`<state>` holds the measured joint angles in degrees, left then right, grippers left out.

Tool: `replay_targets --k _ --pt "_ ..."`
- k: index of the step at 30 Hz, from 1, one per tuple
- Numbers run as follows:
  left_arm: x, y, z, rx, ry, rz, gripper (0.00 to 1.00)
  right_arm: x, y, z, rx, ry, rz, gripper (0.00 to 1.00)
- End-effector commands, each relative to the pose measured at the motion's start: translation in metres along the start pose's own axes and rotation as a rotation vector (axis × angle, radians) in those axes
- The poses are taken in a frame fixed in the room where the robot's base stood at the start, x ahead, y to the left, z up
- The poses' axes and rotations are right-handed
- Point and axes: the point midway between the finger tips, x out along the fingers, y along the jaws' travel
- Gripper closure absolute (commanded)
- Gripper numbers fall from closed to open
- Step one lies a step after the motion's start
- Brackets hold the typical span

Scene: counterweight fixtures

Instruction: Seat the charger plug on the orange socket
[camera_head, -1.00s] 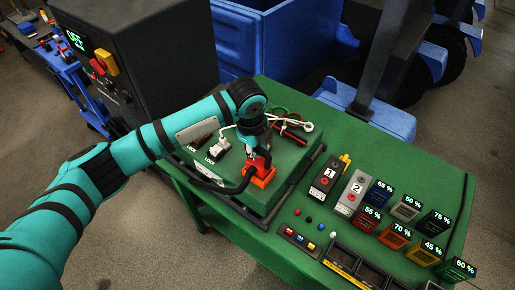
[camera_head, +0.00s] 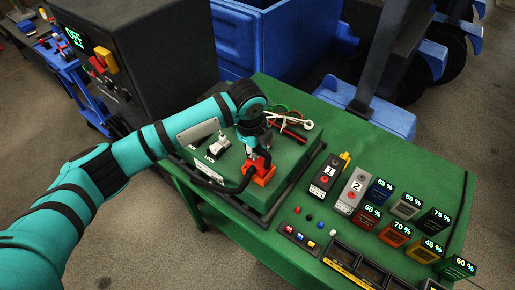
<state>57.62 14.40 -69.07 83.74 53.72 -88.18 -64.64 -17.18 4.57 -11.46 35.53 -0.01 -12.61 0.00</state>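The orange socket (camera_head: 263,173) sits on top of the green box near its front edge. My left gripper (camera_head: 256,154) points down right above it, with the wrist over it. The gripper's fingers are small and dark, so I cannot tell whether they are open or shut. A black cable (camera_head: 236,189) runs from beside the socket to the left. The charger plug cannot be clearly told apart from the gripper and socket, nor can its seating. My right gripper is not in view.
A white device (camera_head: 219,146) with a LOCK label stands left of the socket. Red and white leads (camera_head: 291,125) lie behind it. Numbered boxes (camera_head: 325,178) and percentage-marked blocks (camera_head: 395,235) fill the green table (camera_head: 445,185) to the right. A dark cabinet (camera_head: 150,60) stands behind my arm.

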Motion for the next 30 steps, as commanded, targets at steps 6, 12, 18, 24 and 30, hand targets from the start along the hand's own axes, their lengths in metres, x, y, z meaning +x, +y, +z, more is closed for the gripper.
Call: replay_targets --k 6,12,18,24,30 --pt "0.004 0.0 0.0 0.001 0.001 -0.002 1.0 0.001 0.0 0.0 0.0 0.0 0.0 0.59" --pt "0.007 0.001 0.0 0.001 0.001 -0.003 1.0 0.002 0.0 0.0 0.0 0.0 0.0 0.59" --pt "0.011 0.001 0.0 0.001 0.0 -0.002 1.0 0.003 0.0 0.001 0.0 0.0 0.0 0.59" --pt "0.012 0.002 0.0 0.001 0.0 -0.002 0.78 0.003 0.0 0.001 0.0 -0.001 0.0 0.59" --pt "0.012 0.002 0.0 0.0 0.0 -0.001 0.66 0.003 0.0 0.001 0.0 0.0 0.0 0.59"
